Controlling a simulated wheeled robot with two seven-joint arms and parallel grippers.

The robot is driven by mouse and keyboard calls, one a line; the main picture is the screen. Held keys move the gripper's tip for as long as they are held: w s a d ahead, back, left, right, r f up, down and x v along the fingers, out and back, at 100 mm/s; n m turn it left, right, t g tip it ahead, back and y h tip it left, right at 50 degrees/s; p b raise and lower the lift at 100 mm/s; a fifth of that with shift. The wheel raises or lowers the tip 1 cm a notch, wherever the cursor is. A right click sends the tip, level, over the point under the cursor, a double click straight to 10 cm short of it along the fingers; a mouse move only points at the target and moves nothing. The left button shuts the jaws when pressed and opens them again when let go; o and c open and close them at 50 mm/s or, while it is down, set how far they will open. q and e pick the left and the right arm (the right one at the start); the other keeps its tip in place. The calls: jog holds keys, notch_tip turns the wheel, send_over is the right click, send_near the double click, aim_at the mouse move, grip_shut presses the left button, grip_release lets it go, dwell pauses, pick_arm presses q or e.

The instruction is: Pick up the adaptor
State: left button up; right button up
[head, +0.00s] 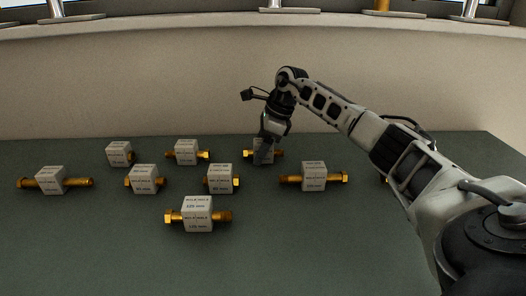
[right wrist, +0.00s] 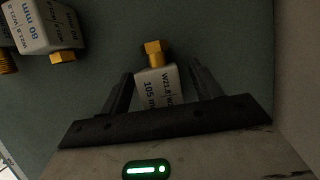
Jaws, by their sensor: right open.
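Several adaptors, each a white labelled block with brass ends, lie on the dark green table. My right gripper (head: 263,157) is over the adaptor in the back row (head: 277,153) and partly hides it in the head view. In the right wrist view this adaptor (right wrist: 158,85) is marked 105 mm. Its white block lies between the two dark fingers of my open right gripper (right wrist: 164,82), and its brass end points away from the palm. I cannot tell whether a finger touches the block. My left gripper is not in view.
Nearby adaptors stand left at the back (head: 186,152), in front (head: 220,179) and to the right (head: 315,176). One marked 80 mm (right wrist: 45,28) shows in the wrist view. A pale wall (head: 200,90) rises behind the table (head: 100,260). The front is clear.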

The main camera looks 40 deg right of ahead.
jog(key=c, duration=1.1)
jog(key=shift+c, duration=0.2)
